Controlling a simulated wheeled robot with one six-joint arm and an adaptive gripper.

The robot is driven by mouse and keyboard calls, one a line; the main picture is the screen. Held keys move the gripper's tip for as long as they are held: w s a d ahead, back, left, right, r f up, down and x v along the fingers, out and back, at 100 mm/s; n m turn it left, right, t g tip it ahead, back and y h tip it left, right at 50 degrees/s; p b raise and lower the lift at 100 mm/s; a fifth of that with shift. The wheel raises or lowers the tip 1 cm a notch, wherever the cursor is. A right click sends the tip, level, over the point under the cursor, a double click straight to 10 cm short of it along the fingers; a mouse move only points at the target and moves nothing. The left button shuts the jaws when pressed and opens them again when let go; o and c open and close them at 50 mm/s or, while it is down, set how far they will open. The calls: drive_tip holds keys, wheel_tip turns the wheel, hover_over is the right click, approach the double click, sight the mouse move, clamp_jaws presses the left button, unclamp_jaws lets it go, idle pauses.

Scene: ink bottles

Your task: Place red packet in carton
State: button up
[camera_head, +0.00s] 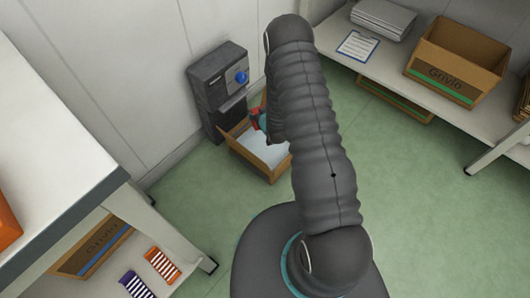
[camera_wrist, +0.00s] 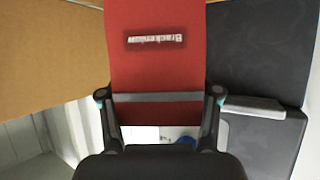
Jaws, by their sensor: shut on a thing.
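The red packet (camera_wrist: 158,40) fills the upper middle of the wrist view, with a dark printed label on it. My gripper (camera_wrist: 159,98) is shut on it, one finger at each side. In the head view a little of the red packet (camera_head: 255,114) shows beside my gripper (camera_head: 263,122), which is mostly hidden behind my arm. They are at an open brown carton (camera_head: 273,178) on the floor, over its back part. The carton has a pale inside, and my arm covers its right side. Brown cardboard (camera_wrist: 50,45) fills the left of the wrist view.
A dark grey machine (camera_head: 207,92) with a blue knob stands against the wall right behind the carton. A bench at right holds another open carton (camera_head: 452,78), a clipboard (camera_head: 358,46) and papers (camera_head: 383,17). A white table (camera_head: 60,130) is at left. Green floor is clear between.

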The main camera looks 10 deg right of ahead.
drive_tip(key=shift+n+y, duration=0.3)
drive_tip(key=shift+w+f+b, duration=0.15)
drive_tip(key=shift+w+f, duration=0.1)
drive_tip(key=shift+f, duration=2)
drive_tip(key=shift+w+f+b, duration=0.1)
drive_tip(key=shift+w+f, duration=0.15)
drive_tip(key=shift+f, duration=2.05)
drive_tip(key=shift+w+f+b, duration=0.15)
drive_tip(key=shift+w+f, duration=0.1)
drive_tip(key=shift+f, duration=2)
drive_tip(key=shift+f, duration=0.15)
drive_tip(key=o, duration=1.3)
